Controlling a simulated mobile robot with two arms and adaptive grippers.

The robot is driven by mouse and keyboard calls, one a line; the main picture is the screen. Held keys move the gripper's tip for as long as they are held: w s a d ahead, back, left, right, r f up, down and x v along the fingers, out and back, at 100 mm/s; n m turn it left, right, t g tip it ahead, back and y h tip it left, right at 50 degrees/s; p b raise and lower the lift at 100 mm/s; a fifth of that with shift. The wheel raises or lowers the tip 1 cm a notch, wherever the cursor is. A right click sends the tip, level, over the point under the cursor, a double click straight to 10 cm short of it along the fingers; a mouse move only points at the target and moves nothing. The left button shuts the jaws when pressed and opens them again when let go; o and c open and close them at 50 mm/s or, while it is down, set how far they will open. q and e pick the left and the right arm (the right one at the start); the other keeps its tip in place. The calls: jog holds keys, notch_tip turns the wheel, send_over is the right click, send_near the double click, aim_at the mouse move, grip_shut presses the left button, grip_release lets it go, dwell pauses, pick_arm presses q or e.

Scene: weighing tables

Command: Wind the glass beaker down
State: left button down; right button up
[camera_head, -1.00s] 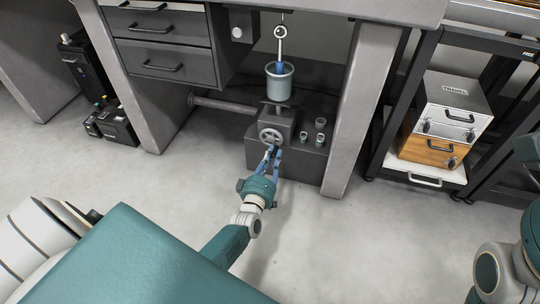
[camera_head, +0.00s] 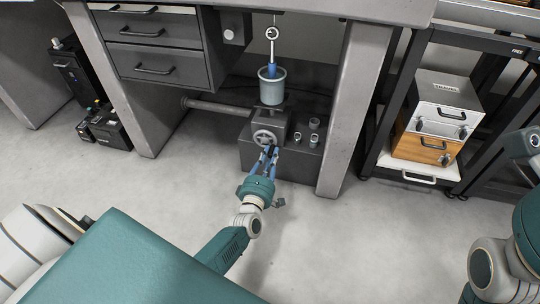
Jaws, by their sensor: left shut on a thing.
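The glass beaker (camera_head: 271,90) stands upright on a small support above a dark grey lift block (camera_head: 268,126) under the table. A blue weight (camera_head: 272,70) hangs on a ringed rod, its lower end inside the beaker and hidden by the wall. A light handwheel (camera_head: 264,136) is on the front of the block. My left gripper (camera_head: 268,151) reaches up to the wheel's lower rim and is shut there, apparently on its handle, which the fingers mostly hide. Only links of my right arm show at the right edge; its gripper is out of view.
Table legs (camera_head: 350,110) flank the lift. A horizontal bar (camera_head: 217,105) runs left from the block. Small glasses (camera_head: 314,130) stand on the dark base to the right. Drawers (camera_head: 155,60) hang at left; a rack (camera_head: 400,90) with boxes stands right. The floor in front is clear.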

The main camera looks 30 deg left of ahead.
pick_arm(q)
jog(key=shift+a, duration=0.1)
jog(key=c, duration=1.6)
grip_release()
jog(key=shift+c, duration=0.2)
jog(key=shift+s, duration=0.1)
jog(key=v, duration=0.7)
jog(key=shift+s, duration=0.2)
